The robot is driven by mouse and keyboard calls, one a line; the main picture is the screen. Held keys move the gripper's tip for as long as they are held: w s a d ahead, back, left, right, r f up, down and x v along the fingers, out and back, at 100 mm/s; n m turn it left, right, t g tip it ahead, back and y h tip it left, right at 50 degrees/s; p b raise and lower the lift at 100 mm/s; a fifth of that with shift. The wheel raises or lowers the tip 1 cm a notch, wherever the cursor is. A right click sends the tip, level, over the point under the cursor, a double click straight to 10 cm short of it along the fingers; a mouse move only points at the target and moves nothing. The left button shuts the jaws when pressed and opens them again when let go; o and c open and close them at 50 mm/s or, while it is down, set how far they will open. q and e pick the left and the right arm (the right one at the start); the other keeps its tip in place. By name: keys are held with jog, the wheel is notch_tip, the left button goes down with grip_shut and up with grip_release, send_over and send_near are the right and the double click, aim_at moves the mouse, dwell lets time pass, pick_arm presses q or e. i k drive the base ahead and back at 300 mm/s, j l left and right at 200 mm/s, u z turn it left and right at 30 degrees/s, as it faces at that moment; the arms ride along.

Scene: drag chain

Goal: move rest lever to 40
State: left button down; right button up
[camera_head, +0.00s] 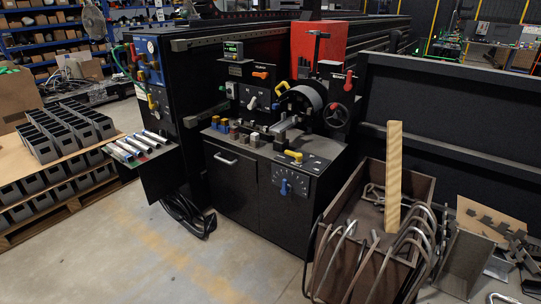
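A dark dial panel (302,181) with pale marks in an arc is on the front of the black machine, at its right. A blue lever (285,188) is on this dial and hangs roughly downward. The numbers on the dial are too small to read. A yellow handle (293,155) lies on the sloped top plate just above. Other levers on the machine are orange (261,75), yellow (282,87) and red (348,81). No label that I can read names the rest lever. Neither of my grippers is in view.
A brown crate (413,190) with bent metal bars and a wooden plank (393,178) stands right of the machine, close to the dial. A shelf with several tubes (138,147) juts out at left. A black hose bundle (188,216) lies on the floor. The floor in front is clear.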

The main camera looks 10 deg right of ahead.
aim_at(299, 157)
jog(key=i+j, duration=0.3)
jog(key=i, duration=0.2)
jog(key=i+j+z, duration=0.15)
jog(key=i+j, duration=0.15)
jog(key=i, duration=0.15)
